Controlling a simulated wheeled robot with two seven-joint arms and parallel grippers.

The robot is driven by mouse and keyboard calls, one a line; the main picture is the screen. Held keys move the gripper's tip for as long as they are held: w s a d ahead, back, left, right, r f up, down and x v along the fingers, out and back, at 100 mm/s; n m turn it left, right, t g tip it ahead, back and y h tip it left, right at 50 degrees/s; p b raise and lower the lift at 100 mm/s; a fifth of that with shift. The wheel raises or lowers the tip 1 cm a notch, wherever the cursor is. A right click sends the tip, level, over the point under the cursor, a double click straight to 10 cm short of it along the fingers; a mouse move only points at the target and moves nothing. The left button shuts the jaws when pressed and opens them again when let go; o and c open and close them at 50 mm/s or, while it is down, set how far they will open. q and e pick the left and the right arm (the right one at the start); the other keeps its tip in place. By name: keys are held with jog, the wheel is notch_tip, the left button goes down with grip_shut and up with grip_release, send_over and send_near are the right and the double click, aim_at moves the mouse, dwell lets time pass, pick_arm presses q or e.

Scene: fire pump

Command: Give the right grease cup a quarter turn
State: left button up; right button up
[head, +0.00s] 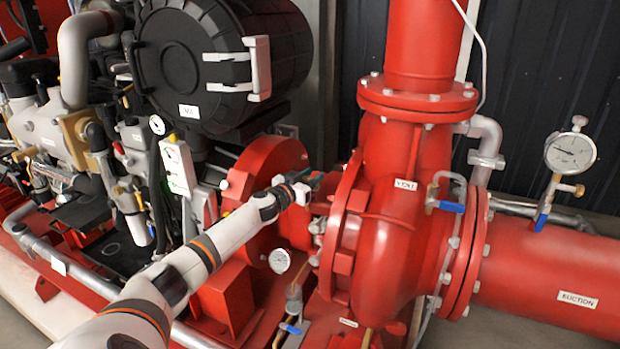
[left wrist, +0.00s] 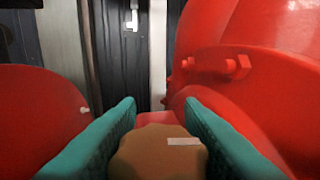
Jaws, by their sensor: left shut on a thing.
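A brown, lobed grease cup cap (left wrist: 158,152) with a pale mark on its right side shows at the bottom of the left wrist view. My left gripper (head: 308,184) reaches in from the left to the gap between the red round housing and the red pump casing (head: 395,225). Its teal fingers stand on both sides of the cap in the left wrist view (left wrist: 160,140), and it is shut on the cap. In the head view the cup is hidden behind the gripper. My right gripper is not in view.
The red housing (head: 262,165) stands left of the gripper, and the pump flange (head: 340,215) is close on its right. A small gauge (head: 279,260) and a blue-handled valve (head: 290,329) sit below. A suction gauge (head: 570,152) is at the far right.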

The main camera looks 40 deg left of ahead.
pick_arm(q)
jog(key=m+h, duration=0.2)
jog(key=h, duration=0.1)
jog(key=shift+h, duration=0.4)
jog(key=shift+d+m+g+h+b, duration=0.2)
jog(key=shift+m+h+b, duration=0.25)
jog(key=shift+m+h, duration=0.35)
jog(key=shift+d+m+g+h+b, duration=0.1)
jog(key=shift+m+g+h+b, duration=0.2)
jog(key=shift+m+h+b, duration=0.5)
jog(key=shift+h+p, duration=0.3)
jog(key=shift+h, duration=0.1)
jog(key=o, duration=1)
jog(key=shift+s, duration=0.1)
jog(key=v, duration=0.7)
jog(key=shift+s, duration=0.2)
